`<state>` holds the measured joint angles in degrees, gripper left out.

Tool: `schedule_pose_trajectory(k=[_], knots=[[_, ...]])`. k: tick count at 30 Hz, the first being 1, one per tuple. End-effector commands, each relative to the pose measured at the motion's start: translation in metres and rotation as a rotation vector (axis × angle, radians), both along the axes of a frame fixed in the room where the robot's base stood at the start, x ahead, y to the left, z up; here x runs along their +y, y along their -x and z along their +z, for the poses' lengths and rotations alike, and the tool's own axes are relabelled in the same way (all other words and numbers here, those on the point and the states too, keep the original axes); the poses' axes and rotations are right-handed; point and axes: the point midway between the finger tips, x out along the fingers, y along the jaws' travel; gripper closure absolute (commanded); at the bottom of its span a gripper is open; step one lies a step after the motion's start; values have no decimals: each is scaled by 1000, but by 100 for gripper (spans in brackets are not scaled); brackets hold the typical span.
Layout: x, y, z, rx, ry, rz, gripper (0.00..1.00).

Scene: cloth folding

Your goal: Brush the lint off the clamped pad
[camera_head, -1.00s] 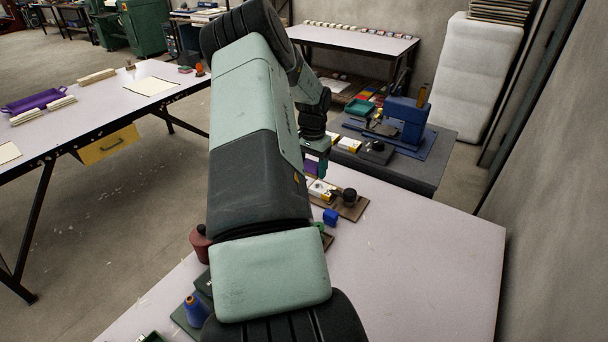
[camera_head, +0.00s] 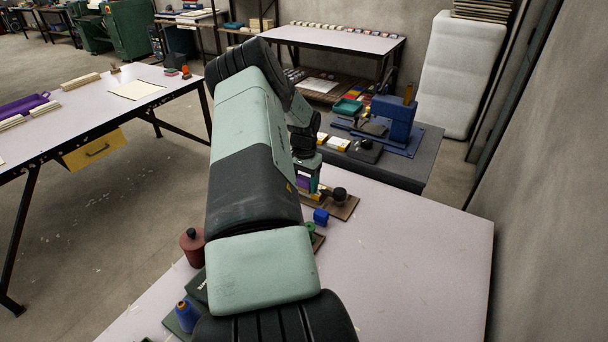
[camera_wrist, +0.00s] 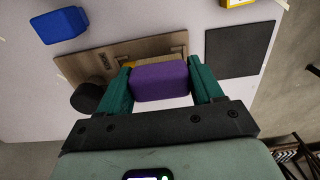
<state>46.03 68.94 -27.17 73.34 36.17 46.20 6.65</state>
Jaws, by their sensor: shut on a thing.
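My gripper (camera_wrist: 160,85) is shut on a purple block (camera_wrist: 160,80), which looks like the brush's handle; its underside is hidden. The purple block also shows in the head view (camera_head: 303,183), low over the brown board (camera_head: 345,209). In the wrist view the board (camera_wrist: 105,66) lies beneath the block, with a black round knob (camera_wrist: 88,95) at one end. A yellow strip (camera_wrist: 127,63) shows behind the block on the board; it may be part of the pad. The rest of the pad is hidden by the block and fingers. I cannot tell whether the brush touches it.
A blue block (camera_head: 321,216) lies near the board. A dark square mat (camera_wrist: 240,50) lies on the other side in the wrist view. A red-brown canister (camera_head: 192,248) and a blue spool (camera_head: 187,315) stand left of my arm. The table's right side (camera_head: 420,260) is clear.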

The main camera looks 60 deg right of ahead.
Motion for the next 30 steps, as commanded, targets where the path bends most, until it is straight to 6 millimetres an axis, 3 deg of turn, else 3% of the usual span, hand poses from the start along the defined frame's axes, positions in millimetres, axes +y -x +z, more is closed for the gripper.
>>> schedule_pose_trajectory(k=[2, 3, 21, 30], knots=[[-2, 1, -11, 0, 0, -1, 58], [-8, 0, -5, -2, 4, -1, 58], [-59, 1, -10, 0, 1, -1, 58], [-34, -1, -11, 0, -3, -1, 58]])
